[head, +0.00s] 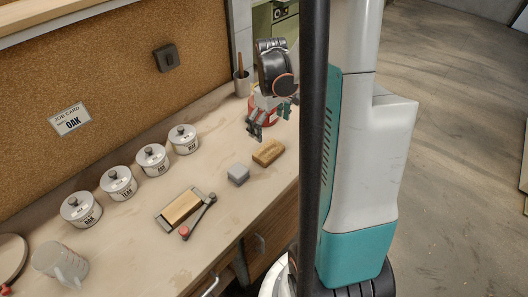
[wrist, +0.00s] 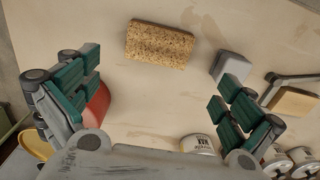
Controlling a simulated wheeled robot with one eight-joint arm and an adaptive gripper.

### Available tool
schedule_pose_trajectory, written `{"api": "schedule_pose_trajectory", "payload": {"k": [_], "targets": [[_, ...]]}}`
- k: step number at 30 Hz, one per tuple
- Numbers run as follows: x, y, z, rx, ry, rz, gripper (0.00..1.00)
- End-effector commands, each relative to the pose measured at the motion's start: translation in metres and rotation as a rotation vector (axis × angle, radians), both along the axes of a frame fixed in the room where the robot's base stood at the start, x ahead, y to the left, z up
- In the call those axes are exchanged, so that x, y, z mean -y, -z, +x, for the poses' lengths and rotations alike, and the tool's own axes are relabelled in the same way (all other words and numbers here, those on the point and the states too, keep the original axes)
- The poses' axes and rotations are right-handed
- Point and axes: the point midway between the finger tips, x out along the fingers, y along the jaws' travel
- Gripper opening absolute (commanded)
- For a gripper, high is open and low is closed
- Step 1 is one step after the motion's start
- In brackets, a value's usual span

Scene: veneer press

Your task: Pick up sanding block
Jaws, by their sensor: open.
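A tan, speckled cork-like block (head: 268,152), which looks like the sanding block, lies flat on the bench. It also shows near the top of the wrist view (wrist: 160,44). My gripper (head: 271,117) is open and empty, above the bench and behind the block in the head view. In the wrist view my gripper's two fingers (wrist: 155,88) are spread wide, with bare bench between them. The cork block lies beyond the fingertips and is not between them. Nothing hides the block in either view.
A grey block (head: 238,174) sits close beside the cork block. Several lidded pots (head: 151,158) line the back. A red container (head: 272,121) stands partly hidden behind my gripper, near a brush cup (head: 242,84).

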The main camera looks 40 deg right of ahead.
Motion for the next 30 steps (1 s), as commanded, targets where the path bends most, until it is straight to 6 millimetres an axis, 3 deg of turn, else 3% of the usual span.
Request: {"api": "schedule_pose_trajectory", "payload": {"k": [1,7,17,25,30], "targets": [[0.0,0.013,0.001,0.0,-0.001,0.0,1.0],[0.0,0.048,0.001,0.001,-0.001,-0.001,1.0],[0.0,0.068,0.001,0.002,-0.002,-0.001,1.0],[0.001,0.106,0.003,0.002,-0.002,-0.001,1.0],[0.001,0.115,0.002,0.002,-0.002,-0.001,1.0]]}}
